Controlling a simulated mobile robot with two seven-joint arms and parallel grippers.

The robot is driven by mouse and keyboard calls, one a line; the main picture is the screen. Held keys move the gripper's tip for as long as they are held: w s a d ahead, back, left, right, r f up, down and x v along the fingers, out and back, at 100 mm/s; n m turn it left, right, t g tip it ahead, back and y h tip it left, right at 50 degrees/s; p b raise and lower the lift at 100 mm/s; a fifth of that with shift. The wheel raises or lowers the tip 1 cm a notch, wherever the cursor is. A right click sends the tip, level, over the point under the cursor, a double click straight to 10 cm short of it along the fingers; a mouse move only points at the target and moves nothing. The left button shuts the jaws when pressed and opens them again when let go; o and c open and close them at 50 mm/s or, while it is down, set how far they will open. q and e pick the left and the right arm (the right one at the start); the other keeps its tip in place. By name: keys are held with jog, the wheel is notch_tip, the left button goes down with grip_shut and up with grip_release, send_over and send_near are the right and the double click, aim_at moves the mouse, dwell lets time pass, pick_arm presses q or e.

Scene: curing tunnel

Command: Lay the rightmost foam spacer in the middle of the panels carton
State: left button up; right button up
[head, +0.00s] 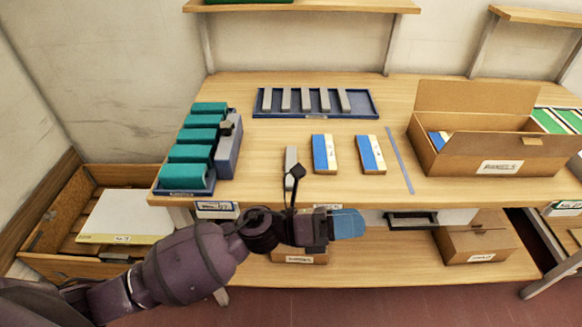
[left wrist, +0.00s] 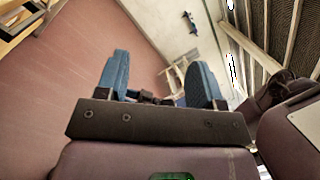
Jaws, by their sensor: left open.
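Several grey bars, which look like the foam spacers, lie in a row in a blue tray (head: 360,112) at the back of the table. The rightmost spacer (head: 344,99) is near the tray's right end. The panels carton (head: 478,168) stands open at the right, with a blue and white panel (head: 437,139) partly visible inside; its floor is mostly hidden. My left gripper (head: 347,223) is in front of the table's front edge, well away from tray and carton. The left wrist view shows its blue fingers (left wrist: 160,78) apart with nothing between them. My right gripper is not in view.
A loose grey bar (head: 290,158) and two blue and white panels (head: 325,153) (head: 371,153) lie mid-table. A thin blue strip (head: 399,160) lies left of the carton. Teal blocks (head: 190,154) fill a tray at the left. A shelf (head: 310,6) hangs above.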

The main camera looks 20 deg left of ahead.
pick_arm(q)
jog(key=s+d+f+m+g+y, duration=0.2)
jog(key=m+g+y, duration=0.2)
jog(key=m+g, duration=0.55)
jog(key=m+t+y, duration=0.8)
jog(key=m+y, duration=0.8)
jog(key=m, duration=0.2)
send_near(291, 164)
notch_tip(291, 164, down, 3)
jog(key=shift+w+f+b, duration=0.1)
jog(key=shift+f+b, duration=0.1)
jog(key=shift+b, duration=0.5)
jog(key=shift+w+f, duration=0.2)
jog(key=shift+f, duration=0.2)
jog(key=x, duration=0.4)
jog(key=shift+w+a+f+b, duration=0.15)
jog(key=shift+w+f+b, duration=0.05)
jog(key=shift+w+b, duration=0.25)
jog(key=shift+w+f, duration=0.15)
jog(key=shift+f, duration=0.05)
